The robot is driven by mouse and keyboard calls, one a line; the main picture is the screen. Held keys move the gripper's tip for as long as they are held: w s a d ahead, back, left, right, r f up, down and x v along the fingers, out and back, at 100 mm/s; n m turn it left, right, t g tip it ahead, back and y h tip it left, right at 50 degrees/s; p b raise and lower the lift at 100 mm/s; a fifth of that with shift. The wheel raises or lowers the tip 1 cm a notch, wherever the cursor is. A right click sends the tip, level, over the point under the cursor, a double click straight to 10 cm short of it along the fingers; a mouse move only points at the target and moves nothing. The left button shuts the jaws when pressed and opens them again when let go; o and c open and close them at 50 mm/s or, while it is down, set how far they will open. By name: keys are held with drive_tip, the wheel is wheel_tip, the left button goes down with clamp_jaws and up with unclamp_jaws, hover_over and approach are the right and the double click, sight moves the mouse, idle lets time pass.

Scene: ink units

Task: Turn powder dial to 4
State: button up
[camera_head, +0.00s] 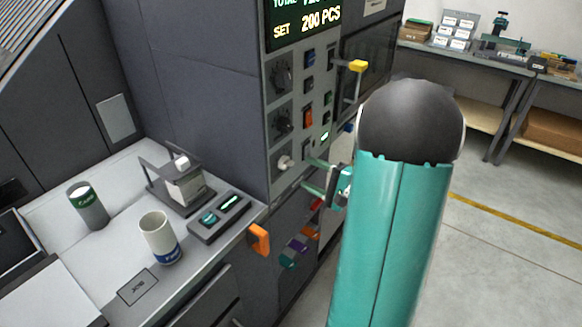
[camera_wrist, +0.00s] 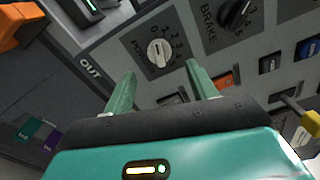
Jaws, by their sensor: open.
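The powder dial is a pale knob (camera_wrist: 158,52) on a dark square plate with a number scale, in the upper middle of the wrist view. Its label is partly cut off, and I cannot read its setting surely. In the head view it is the lowest, whitish knob (camera_head: 285,162) on the grey panel. My gripper (camera_wrist: 161,72) is open, with its two green fingers spread to the left and right of the dial and nothing between them. In the head view my gripper (camera_head: 307,174) is beside the panel, just right of the dial. I cannot tell whether it touches.
The black brake dial (camera_wrist: 236,14) sits beside the powder dial. An orange switch (camera_head: 308,117) and other buttons are close by. A yellow-tipped lever (camera_head: 358,66) juts out above. An orange handle (camera_head: 259,238) is below left. A mug (camera_head: 159,238) stands on the counter.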

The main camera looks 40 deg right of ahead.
sight(291, 166)
drive_tip(key=x, duration=0.6)
drive_tip(key=shift+w+a, duration=0.15)
drive_tip(key=c, duration=1)
